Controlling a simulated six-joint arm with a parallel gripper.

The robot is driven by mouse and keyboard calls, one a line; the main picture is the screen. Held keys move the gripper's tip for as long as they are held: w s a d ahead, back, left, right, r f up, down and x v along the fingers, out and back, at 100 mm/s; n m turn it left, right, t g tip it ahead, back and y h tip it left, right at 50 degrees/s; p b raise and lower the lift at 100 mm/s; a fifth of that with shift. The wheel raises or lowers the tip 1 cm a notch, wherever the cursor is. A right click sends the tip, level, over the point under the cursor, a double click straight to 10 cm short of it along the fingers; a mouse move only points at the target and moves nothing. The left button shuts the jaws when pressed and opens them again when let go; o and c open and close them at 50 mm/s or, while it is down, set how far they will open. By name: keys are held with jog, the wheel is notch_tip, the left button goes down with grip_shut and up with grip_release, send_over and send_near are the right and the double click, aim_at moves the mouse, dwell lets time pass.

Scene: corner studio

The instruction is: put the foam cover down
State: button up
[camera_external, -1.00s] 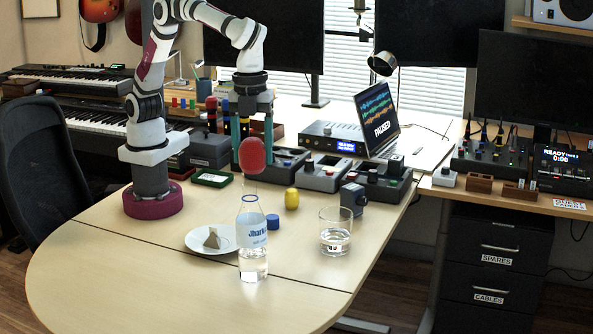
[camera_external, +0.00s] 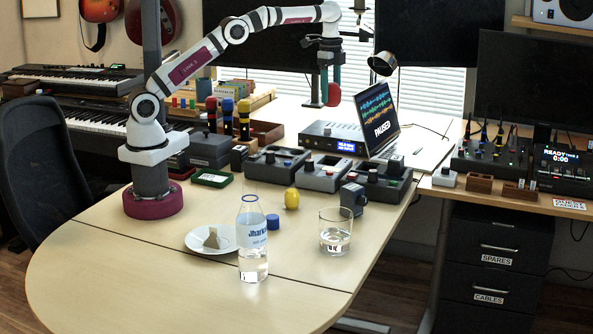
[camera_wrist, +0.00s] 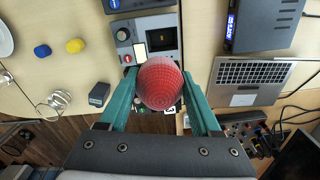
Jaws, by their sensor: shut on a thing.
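The foam cover (camera_external: 334,95) is a red, rounded piece. My gripper (camera_external: 330,84) is shut on it and holds it in the air over the back of the desk, in front of the window blind. In the wrist view the cover (camera_wrist: 160,84) sits between the two green fingers. The cover's underside touches nothing that I can see.
The laptop (camera_external: 378,116) stands open at the back. Grey control boxes (camera_external: 322,175) line the desk's middle. A bottle (camera_external: 252,240), a glass (camera_external: 335,232), a plate (camera_external: 198,240) and a yellow piece (camera_external: 292,199) stand nearer. The desk's front (camera_external: 130,270) is clear.

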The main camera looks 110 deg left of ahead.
jog(key=s+a+f, duration=0.1)
jog(key=a+f, duration=0.1)
jog(key=f, duration=0.4)
jog(key=s+a+f, duration=0.1)
jog(key=s+f, duration=0.1)
jog(key=f, duration=0.4)
jog(key=shift+n, duration=0.3)
jog(key=s+a+f, duration=0.1)
jog(key=a+f, duration=0.1)
jog(key=a, duration=0.1)
jog(key=s+a+f, duration=0.2)
jog(key=a, duration=0.1)
jog(key=s+a+f, duration=0.2)
jog(key=a, duration=0.1)
jog(key=shift+a+f, duration=0.15)
jog(key=shift+a, duration=0.05)
jog(key=shift+f, duration=1.95)
jog(key=shift+f, duration=0.15)
jog(key=o, duration=1.4)
